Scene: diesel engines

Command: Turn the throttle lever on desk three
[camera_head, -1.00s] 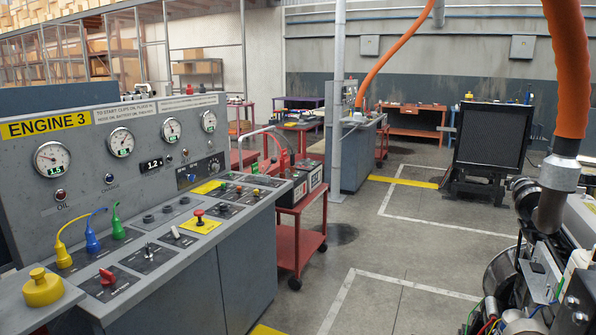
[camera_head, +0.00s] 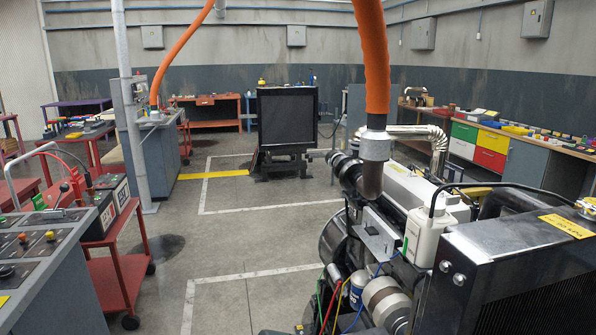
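Only the right end of the grey control desk (camera_head: 58,285) shows, at the lower left in the head view. The desk's ENGINE 3 label is out of view. Neither of my grippers is in view.
A red trolley with batteries (camera_head: 118,270) stands just beyond the desk. A diesel engine with a black radiator (camera_head: 520,270) fills the lower right. Open floor (camera_head: 240,240) lies between them. A black panel on a stand (camera_head: 287,120) is farther back.

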